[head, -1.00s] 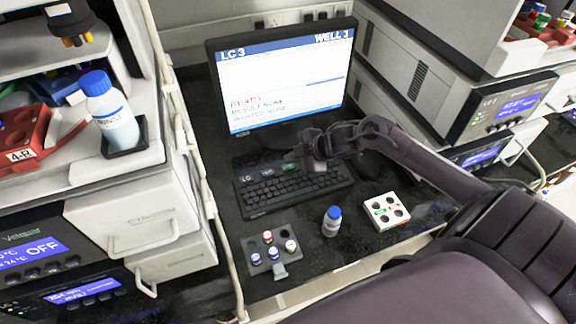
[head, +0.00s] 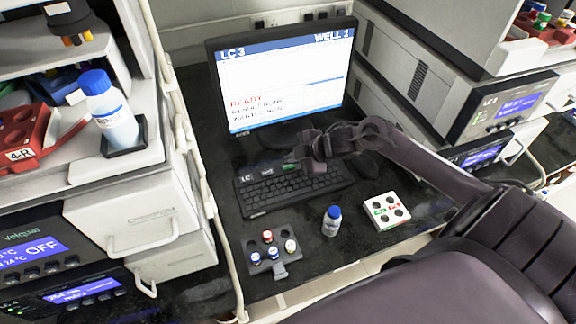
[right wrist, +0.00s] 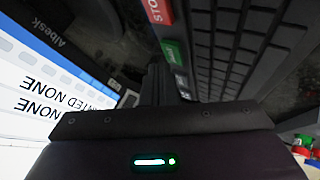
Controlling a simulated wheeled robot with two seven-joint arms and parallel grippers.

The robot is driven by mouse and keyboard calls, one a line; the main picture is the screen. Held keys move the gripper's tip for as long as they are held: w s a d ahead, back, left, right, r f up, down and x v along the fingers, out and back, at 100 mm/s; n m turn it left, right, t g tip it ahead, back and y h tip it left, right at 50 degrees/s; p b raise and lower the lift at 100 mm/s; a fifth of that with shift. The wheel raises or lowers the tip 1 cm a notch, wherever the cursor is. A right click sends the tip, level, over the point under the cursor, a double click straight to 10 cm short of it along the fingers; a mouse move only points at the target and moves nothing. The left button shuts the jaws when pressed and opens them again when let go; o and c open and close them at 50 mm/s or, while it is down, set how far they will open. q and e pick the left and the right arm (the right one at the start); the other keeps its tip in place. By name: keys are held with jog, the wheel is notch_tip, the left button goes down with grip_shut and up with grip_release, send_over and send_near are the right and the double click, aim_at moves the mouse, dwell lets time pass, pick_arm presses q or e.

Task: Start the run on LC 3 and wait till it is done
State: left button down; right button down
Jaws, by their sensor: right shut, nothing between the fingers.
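The LC 3 monitor (head: 285,80) stands at the back of the bench and reads "LC 3", "WELL 1" and READY in red, with a result line and a wanted line of NONE. The black keyboard (head: 295,190) lies in front of it. A green key (right wrist: 174,52) and a red STOP key (right wrist: 158,12) show in the right wrist view at the keyboard's back edge. My right gripper (head: 297,164) is shut and empty, right by the green key. I cannot tell whether it touches a key. My left gripper is out of view.
A small rack with several vials (head: 272,256), a blue-capped bottle (head: 332,221) and a white block with holes (head: 387,211) stand in front of the keyboard. A rinse bottle (head: 110,115) stands at left. Instruments (head: 500,105) flank the right side.

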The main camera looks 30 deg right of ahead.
aim_at(292, 167)
jog(key=shift+f, duration=0.6)
dwell(0.8)
jog(key=shift+r+p, duration=0.7)
jog(key=shift+r, duration=0.15)
notch_tip(292, 167, up, 5)
jog(key=p, duration=0.5)
jog(key=shift+r, duration=0.1)
dwell(4.9)
